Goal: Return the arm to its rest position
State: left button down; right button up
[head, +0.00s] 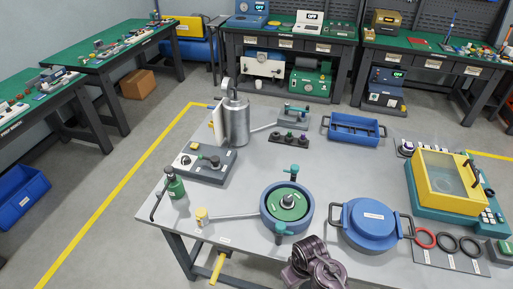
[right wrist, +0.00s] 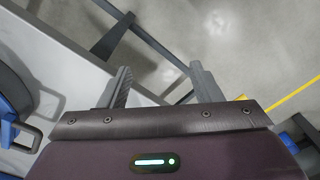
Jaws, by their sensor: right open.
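My right gripper (right wrist: 162,86) shows in the right wrist view with its two grey fingers apart and nothing between them. Beyond the fingers I see grey floor and dark table-frame bars. A dark purple part of my own arm (head: 317,264) rises at the bottom edge of the head view, in front of the table between the round blue-green fixture (head: 269,208) and the blue lidded pot (head: 367,222). I cannot tell which arm it belongs to. No gripper fingers show in the head view, and my left gripper is out of view.
The grey table (head: 230,247) carries a silver cylinder (head: 236,120), a green bottle (head: 175,187), a blue tray (head: 354,129), a yellow-lidded box (head: 446,183) and several rings (head: 447,243). A yellow handle (head: 217,264) hangs at its front edge.

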jog(key=s+d+f+m+b, duration=0.1)
jog(key=s+d+f+b, duration=0.3)
jog(key=f, duration=0.8)
jog(key=s+a+f+m+b, duration=0.1)
jog(key=s+f+b, duration=0.35)
jog(key=f, duration=0.85)
jog(key=s+d+f+b, duration=0.2)
jog(key=s+d+f, duration=0.2)
jog(key=s+f, duration=0.4)
jog(key=s+d+f+m+t+b, duration=0.1)
jog(key=s+d+f, duration=0.3)
jog(key=s+f, duration=0.4)
jog(key=s+b, duration=0.1)
jog(key=s, duration=0.4)
jog(key=shift+d+f+m, duration=0.15)
jog(key=shift+f+m, duration=0.1)
jog(key=shift+m, duration=0.05)
